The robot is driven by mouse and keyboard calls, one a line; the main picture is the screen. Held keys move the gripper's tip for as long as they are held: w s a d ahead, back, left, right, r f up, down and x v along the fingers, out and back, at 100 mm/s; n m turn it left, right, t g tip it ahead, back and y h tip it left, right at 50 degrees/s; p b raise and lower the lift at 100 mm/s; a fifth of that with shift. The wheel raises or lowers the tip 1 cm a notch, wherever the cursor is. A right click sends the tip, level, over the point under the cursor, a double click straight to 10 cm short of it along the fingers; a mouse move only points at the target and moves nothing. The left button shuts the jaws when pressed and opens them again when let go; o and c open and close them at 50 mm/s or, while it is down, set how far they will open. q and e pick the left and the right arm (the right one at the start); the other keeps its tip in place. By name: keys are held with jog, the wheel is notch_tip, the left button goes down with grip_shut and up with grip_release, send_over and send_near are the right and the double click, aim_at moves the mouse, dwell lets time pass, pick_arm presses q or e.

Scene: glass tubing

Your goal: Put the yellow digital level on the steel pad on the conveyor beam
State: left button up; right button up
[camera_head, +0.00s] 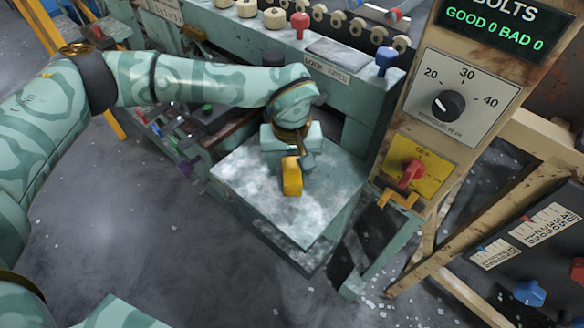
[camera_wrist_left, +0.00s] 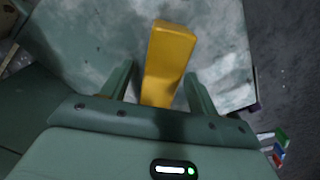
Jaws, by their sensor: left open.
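The yellow digital level (camera_head: 292,178) is on a pale, worn shelf plate (camera_head: 240,190) below my left gripper (camera_head: 290,158). In the left wrist view the level (camera_wrist_left: 170,55) lies between the two fingers of my left gripper (camera_wrist_left: 158,75). The fingers are open, with a gap visible on each side of it. Its near end is hidden by the gripper body. A flat grey pad (camera_head: 338,52), which looks like the steel pad, lies bare on top of the green conveyor beam (camera_head: 368,82), behind the gripper. My right gripper is not in view.
A red knob (camera_head: 299,24) and a blue knob (camera_head: 386,60) stand on the beam either side of the pad. Cream rollers (camera_head: 274,18) run behind. A control post with a dial (camera_head: 446,104) and a red switch (camera_head: 411,174) rises at the right.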

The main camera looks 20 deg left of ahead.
pick_arm(q)
grip_shut()
